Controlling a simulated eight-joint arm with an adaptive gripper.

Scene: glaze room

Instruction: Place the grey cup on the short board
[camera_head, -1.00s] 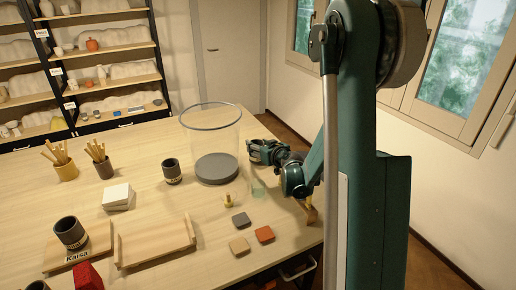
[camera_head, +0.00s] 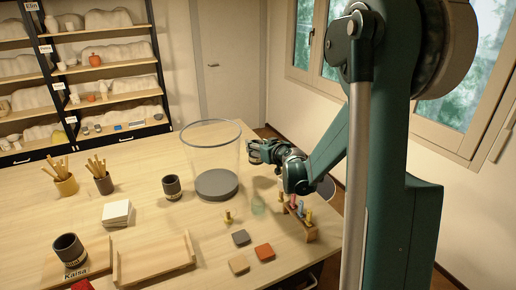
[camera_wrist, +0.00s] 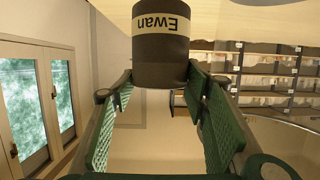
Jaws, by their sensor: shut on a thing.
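My gripper (camera_wrist: 163,110) is shut on a dark grey cup (camera_wrist: 160,55) with a cream band reading "Ewan", inverted in the wrist view. In the head view my gripper (camera_head: 258,153) is just right of the clear cylinder; the held cup is hard to make out there. Two wooden boards lie at the front left of the table. One board (camera_head: 52,274), labelled Kaisa, bears a dark cup (camera_head: 69,251). The other board (camera_head: 150,268), with raised ends, is empty. I cannot tell which is the short one. Another dark cup (camera_head: 172,189) stands on the table.
The tall clear cylinder (camera_head: 211,150) with a grey base stands beside my gripper. White tiles (camera_head: 117,213), coloured squares (camera_head: 264,252), tool pots (camera_head: 104,184) and a wooden peg rack (camera_head: 301,222) stand around.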

